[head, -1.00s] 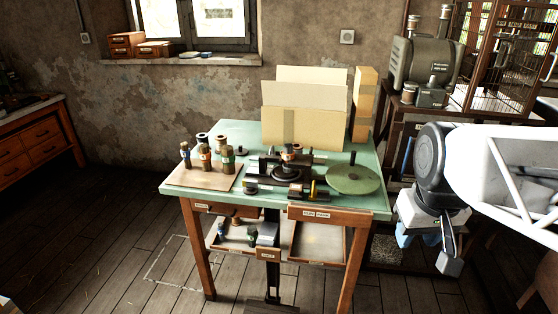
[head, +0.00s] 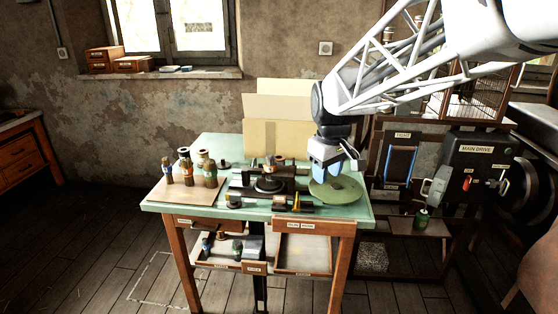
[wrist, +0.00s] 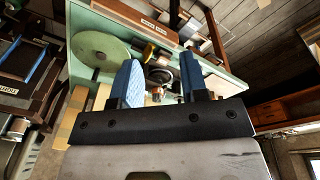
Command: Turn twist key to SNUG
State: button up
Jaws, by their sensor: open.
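The press mechanism (head: 268,185), dark with a round black base, sits in the middle of the green-topped table (head: 215,149). I cannot pick out the twist key or a SNUG mark for certain at this size. A yellow-and-black piece (head: 297,200) lies along the front bar; a yellow part (wrist: 149,52) also shows in the wrist view. The green disc (head: 345,192) is at the table's right. My gripper (head: 333,171) is above this disc, to the right of the press. In the wrist view its blue fingers (wrist: 160,72) are apart, with nothing held between them.
A board with several small bottles (head: 190,190) is on the table's left. Tan card panels (head: 265,105) stand at its back. Open drawers (head: 300,255) hang below the front edge. A panel labelled MAIN DRIVE (head: 475,160) with a red switch stands right.

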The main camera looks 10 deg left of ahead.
jog(key=w+a+f+n, duration=0.2)
jog(key=w+a+f, duration=0.1)
jog(key=w+a, duration=0.4)
jog(key=w+a+f+n, duration=0.3)
jog(key=w+a+f, duration=0.1)
jog(key=w+a, duration=0.35)
jog(key=n+g, duration=0.1)
jog(key=n, duration=0.3)
send_over(233, 194)
jog(key=f, duration=1.1)
jog(key=shift+d+f, duration=0.15)
jog(key=shift+d, duration=0.25)
jog(key=shift+a+f+n, duration=0.3)
jog(key=shift+a, duration=0.1)
jog(key=shift+f, duration=3.9)
grip_shut()
